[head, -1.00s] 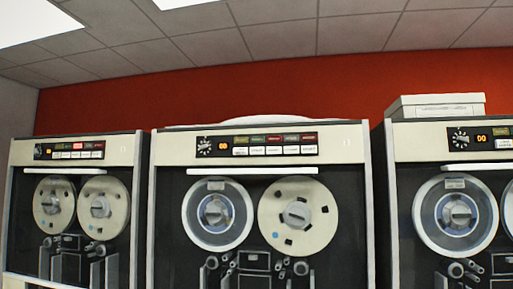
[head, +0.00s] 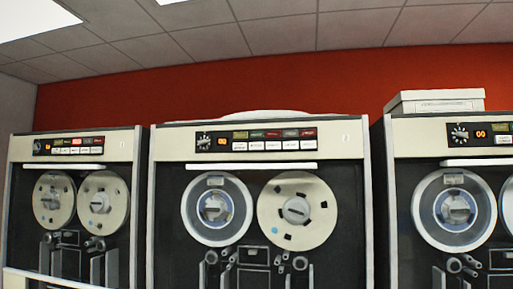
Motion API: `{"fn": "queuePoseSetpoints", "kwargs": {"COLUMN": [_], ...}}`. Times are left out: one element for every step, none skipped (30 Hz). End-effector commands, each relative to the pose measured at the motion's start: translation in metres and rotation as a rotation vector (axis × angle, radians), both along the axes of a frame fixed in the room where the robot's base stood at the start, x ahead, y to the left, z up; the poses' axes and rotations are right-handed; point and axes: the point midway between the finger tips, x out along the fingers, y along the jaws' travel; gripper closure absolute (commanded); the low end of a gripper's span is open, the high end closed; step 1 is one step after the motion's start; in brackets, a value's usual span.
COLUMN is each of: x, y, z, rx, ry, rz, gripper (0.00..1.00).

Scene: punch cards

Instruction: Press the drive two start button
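Three tape drives stand side by side in the head view. The middle drive (head: 181,140) has a black control panel (head: 257,139) with a dial, an orange display (head: 222,142), a row of coloured lights and a row of white buttons (head: 273,146) below. The left drive (head: 21,150) has a similar panel (head: 68,146), with one light glowing pinkish red. The right drive (head: 420,133) is cut off by the frame, and only part of its panel (head: 480,134) shows. The button lettering is too small to read. My gripper is not in view.
A white box (head: 436,102) sits on top of the right drive. A pale rounded object (head: 250,117) lies on top of the middle drive. Narrow gaps separate the cabinets. A red wall (head: 300,85) stands behind. The floor is not visible.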

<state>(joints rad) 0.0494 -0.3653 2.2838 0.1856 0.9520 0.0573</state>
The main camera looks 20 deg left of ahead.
Motion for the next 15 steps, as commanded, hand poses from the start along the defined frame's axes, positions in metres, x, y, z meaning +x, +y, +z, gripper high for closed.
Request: {"fn": "queuePoseSetpoints", "kwargs": {"x": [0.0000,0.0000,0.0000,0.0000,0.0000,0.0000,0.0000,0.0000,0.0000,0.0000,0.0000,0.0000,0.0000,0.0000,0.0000], "y": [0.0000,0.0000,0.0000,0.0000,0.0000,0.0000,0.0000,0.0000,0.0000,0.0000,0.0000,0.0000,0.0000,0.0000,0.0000], "z": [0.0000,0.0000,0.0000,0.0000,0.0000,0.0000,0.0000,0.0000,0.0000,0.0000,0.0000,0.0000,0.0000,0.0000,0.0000], "rx": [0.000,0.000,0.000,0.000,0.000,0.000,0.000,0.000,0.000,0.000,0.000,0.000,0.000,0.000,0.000], "ry": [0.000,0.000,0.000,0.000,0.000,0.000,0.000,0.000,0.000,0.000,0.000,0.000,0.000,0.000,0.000], "rz": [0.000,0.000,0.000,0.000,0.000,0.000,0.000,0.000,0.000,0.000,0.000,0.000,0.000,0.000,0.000], "gripper": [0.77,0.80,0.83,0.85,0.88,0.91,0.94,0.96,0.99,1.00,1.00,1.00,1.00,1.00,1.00]}}
